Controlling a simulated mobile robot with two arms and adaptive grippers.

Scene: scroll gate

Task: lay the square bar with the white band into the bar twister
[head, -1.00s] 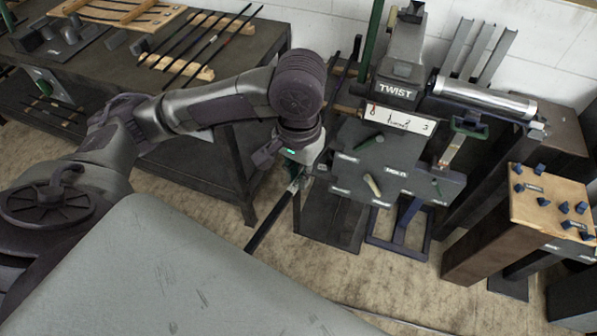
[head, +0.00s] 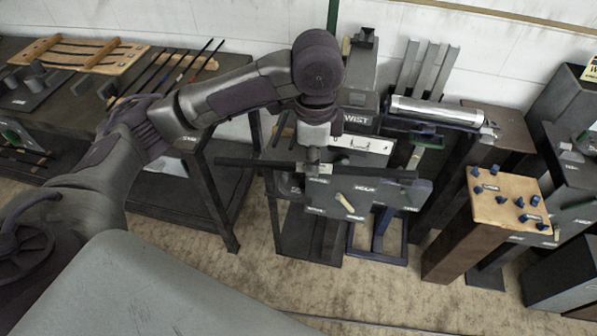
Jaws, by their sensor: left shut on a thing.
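My left gripper (head: 313,160) is shut on a long dark bar (head: 255,163) near its middle. The bar lies nearly level across the picture, in front of the bar twister. I cannot make out a white band on it; the gripper hides the middle. The bar twister (head: 362,121), a dark machine marked TWIST, stands behind the gripper, with a white scale plate and a grey panel (head: 335,200) with a pale lever. My arm and the bar hide part of it. I cannot tell whether the bar touches the machine. My right gripper is not in view.
A dark workbench (head: 222,215) at left carries several bars (head: 185,72) on wooden rests and a wooden board (head: 80,55). Right of the twister are a shiny cylinder (head: 437,110) and a wooden-topped stand (head: 508,185) with blue pegs. Bare floor shows in front.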

